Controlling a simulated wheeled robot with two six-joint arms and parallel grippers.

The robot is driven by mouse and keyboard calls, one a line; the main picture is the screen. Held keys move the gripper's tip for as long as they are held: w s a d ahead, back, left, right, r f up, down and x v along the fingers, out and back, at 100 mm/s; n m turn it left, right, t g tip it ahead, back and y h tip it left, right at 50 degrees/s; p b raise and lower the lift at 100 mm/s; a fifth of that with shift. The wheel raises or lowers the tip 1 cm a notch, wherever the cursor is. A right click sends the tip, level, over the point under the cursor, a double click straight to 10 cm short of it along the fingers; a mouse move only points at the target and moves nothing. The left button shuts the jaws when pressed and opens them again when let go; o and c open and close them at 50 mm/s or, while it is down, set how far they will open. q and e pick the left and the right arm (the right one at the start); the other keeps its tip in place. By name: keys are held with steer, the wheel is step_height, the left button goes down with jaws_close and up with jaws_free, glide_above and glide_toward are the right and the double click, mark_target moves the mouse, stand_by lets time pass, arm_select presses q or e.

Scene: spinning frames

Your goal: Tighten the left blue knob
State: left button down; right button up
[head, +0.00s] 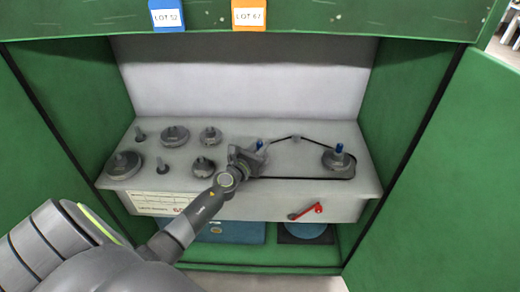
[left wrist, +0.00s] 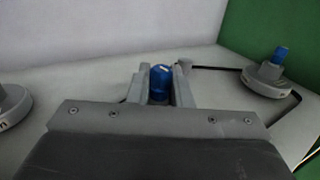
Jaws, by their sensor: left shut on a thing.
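The left blue knob (left wrist: 161,82) is between the fingers of my left gripper (left wrist: 160,88) in the left wrist view. The gripper is shut on it. In the head view my left gripper (head: 247,157) covers most of the pulley below, and the knob's blue top (head: 259,144) shows just past the fingers. The right blue knob (head: 339,149) stands upright on its grey pulley, apart from the gripper. It also shows in the left wrist view (left wrist: 280,55). My right gripper is not in view.
A black belt (head: 315,143) runs from the gripped pulley past a small post (head: 296,138) to the right pulley (head: 338,161). Several grey pulleys and pegs stand left of my gripper. A red lever (head: 312,210) is on the front face. Green cabinet walls (head: 405,110) enclose both sides.

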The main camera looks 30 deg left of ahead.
arm_select(q)
steer(key=m+h+b, duration=0.2)
steer(key=h+b, duration=0.1)
steer(key=shift+a+f, duration=0.1)
steer(key=shift+f, duration=0.15)
steer(key=shift+r+m+h+b, duration=0.1)
steer(key=shift+m+h+b, duration=0.4)
steer(key=shift+h+b, duration=0.3)
steer(key=shift+r+g, duration=0.15)
steer(key=shift+g, duration=0.15)
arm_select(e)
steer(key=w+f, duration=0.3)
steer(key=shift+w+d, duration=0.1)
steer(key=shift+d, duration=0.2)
arm_select(q)
steer(key=c, duration=1.4)
jaws_free()
steer(key=shift+o, duration=0.2)
